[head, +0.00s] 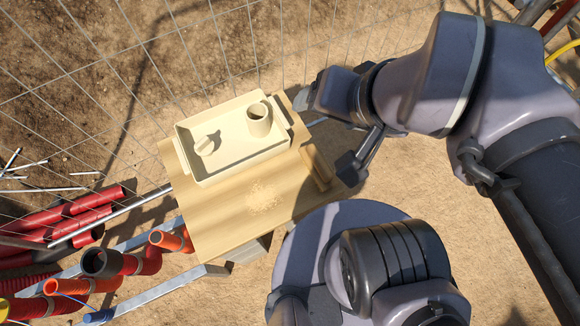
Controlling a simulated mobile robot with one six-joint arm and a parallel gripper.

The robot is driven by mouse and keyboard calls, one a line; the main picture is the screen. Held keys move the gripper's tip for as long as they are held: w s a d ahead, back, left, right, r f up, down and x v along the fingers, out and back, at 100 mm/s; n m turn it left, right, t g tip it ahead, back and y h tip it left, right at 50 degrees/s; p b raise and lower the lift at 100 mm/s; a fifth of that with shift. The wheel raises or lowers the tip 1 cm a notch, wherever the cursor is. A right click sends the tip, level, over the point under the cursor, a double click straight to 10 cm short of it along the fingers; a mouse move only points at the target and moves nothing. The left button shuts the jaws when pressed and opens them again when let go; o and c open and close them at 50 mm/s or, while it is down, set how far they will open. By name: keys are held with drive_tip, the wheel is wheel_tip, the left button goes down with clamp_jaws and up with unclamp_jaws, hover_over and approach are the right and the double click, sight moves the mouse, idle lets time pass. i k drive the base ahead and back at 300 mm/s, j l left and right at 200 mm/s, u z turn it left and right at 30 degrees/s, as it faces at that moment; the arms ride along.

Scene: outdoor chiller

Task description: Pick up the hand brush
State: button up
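The hand brush (316,167) looks like a slim light-wood bar. One finger is near the tray's right handle and the other is just right of the brush. Nothing shows between the fingers, and the brush appears free of them. The exact height of my gripper above the brush is hard to tell.
The cream tray (238,171) holds a cup (259,120) and a small cream item (206,146). Pale crumbs or shavings (264,197) lie on the board. A wire mesh fence (190,50) stands behind. Red and orange pipes (75,222) lie at the left.

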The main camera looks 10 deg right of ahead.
sight(321, 173)
drive_tip(key=i+l+u, duration=0.1)
drive_tip(key=l+u, duration=0.3)
drive_tip(key=l, duration=0.4)
drive_tip(key=l+u, duration=0.35)
drive_tip(key=l, duration=0.45)
